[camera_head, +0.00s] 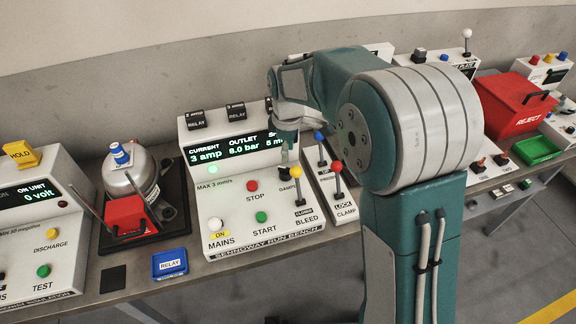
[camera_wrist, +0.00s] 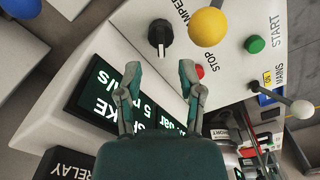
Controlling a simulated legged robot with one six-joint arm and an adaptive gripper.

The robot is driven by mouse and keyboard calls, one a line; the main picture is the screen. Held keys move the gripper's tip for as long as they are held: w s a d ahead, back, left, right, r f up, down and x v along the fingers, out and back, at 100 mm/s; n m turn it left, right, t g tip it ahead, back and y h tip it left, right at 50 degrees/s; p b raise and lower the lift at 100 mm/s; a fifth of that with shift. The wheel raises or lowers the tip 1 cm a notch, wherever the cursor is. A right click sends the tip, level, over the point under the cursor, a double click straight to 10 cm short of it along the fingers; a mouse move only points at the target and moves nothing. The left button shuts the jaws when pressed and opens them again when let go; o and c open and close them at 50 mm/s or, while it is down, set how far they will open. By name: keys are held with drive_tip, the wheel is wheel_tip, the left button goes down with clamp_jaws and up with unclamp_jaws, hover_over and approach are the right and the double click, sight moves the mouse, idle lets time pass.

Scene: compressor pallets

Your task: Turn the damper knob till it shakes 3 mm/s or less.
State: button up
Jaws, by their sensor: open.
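The run bench panel (camera_head: 225,205) stands in front of me. Its display (camera_head: 235,146) reads 3 amp, 8.0 bar and a shake value starting with 5, partly covered by my gripper; a label below says max 3 mm/s. The black damper knob (camera_wrist: 160,38) with a white mark shows in the wrist view. In the head view my gripper hides most or all of it. My gripper (camera_head: 285,158) hangs over the panel, its fingers (camera_wrist: 160,70) open and empty. In the wrist view the knob appears beyond the fingertips, between their lines, apparently not held.
The yellow-tipped bleed lever (camera_head: 297,172) stands close to the damper. Red stop (camera_head: 252,186) and green start (camera_head: 261,217) buttons are left of it. Blue-tipped (camera_head: 318,136) and red-tipped (camera_head: 336,167) levers stand to the right. A compressor (camera_head: 133,180) sits left of the bench.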

sight(288, 168)
wheel_tip(288, 168, down, 6)
drive_tip(key=shift+f, duration=0.1)
clamp_jaws()
